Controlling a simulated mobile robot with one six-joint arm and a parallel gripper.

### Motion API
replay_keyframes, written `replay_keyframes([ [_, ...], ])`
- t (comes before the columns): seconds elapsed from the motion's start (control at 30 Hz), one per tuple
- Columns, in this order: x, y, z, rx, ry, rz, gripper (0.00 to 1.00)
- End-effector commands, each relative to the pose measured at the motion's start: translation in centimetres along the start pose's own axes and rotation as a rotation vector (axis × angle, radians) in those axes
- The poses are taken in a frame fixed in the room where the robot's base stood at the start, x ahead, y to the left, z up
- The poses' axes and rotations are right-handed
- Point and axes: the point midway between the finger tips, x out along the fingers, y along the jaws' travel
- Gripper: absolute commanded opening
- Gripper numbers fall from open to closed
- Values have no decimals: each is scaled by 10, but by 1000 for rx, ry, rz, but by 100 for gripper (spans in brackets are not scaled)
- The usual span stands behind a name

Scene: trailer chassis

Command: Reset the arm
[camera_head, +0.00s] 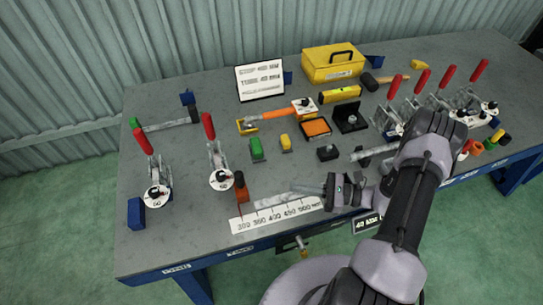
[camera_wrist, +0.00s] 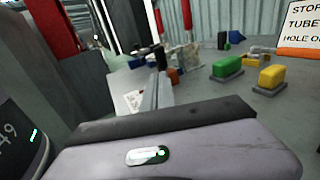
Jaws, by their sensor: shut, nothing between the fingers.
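My arm reaches in from the lower right in the head view and bends down over the front of the workbench (camera_head: 180,235). My gripper (camera_head: 262,202) points left, low over the bench's front edge beside the printed ruler strip (camera_head: 275,215). Its long grey fingers lie together with nothing between them. In the wrist view my gripper (camera_wrist: 161,78) shows as a narrow pair of closed fingers pointing away. Whether the fingertips touch the bench or strip I cannot tell.
Red-handled toggle clamps (camera_head: 215,155) stand at left, more at right. Green (camera_head: 257,150) and yellow (camera_head: 286,143) blocks, an orange-handled tool (camera_head: 275,115) and a yellow toolbox (camera_head: 333,63) lie behind my gripper. An orange-brown upright piece (camera_head: 241,187) stands near the fingertips.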

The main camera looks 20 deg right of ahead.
Motion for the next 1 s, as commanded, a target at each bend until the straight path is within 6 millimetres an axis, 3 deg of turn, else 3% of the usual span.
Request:
replay_keyframes([
  [0.13,6,0,15,-41,39,61,0],
  [0.27,32,16,75,-225,222,319,0],
  [0.4,54,61,140,-515,492,617,0],
  [0.6,57,126,204,-1034,859,849,0],
  [0.8,44,163,240,-1527,1092,832,0],
  [1.0,39,172,254,-1710,1154,774,0],
])
